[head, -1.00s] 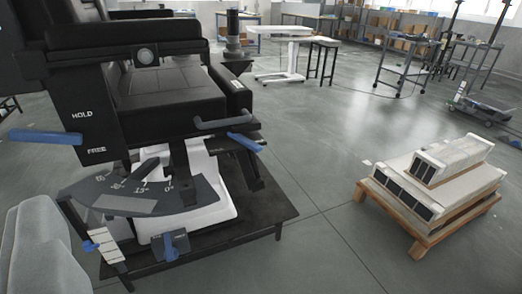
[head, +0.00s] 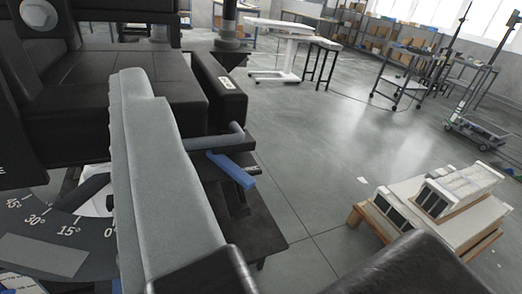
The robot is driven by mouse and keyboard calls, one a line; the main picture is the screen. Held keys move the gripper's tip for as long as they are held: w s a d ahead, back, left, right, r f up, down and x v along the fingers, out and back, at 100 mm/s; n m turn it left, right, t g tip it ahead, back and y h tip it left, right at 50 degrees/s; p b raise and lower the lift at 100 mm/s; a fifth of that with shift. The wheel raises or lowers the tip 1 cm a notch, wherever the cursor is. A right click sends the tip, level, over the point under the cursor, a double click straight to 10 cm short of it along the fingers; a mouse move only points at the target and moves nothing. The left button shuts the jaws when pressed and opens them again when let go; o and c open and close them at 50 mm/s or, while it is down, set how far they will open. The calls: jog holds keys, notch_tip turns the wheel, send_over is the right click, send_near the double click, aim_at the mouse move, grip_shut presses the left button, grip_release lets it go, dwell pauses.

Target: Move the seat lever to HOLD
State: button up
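The black seat (head: 150,90) fills the left of the view, with a dark side panel at the left edge. Only a last letter of its lettering shows there, and the seat lever beside that panel is out of view. Below is a grey dial plate (head: 60,235) marked in degrees, with a dark pointer (head: 85,192) over it, partly hidden. A long grey part with a black end, seemingly mine, rises across the seat front and hides part of the dial. I cannot make out two gripper fingertips or whether the gripper is open.
Another blue-tipped lever (head: 232,168) sticks out from the seat's right side, close to the grey part. A wooden pallet with boxes (head: 430,205) stands on the right.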

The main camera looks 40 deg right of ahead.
jog(key=w+d+f, duration=0.5)
jog(key=d+f, duration=0.2)
jog(key=d, duration=0.2)
jog(key=n+y, duration=0.1)
jog(key=y, duration=0.4)
send_near(252, 183)
jog(key=w, duration=0.8)
jog(key=w+a, duration=0.1)
jog(key=w, duration=0.3)
jog(key=shift+r, duration=0.2)
grip_shut()
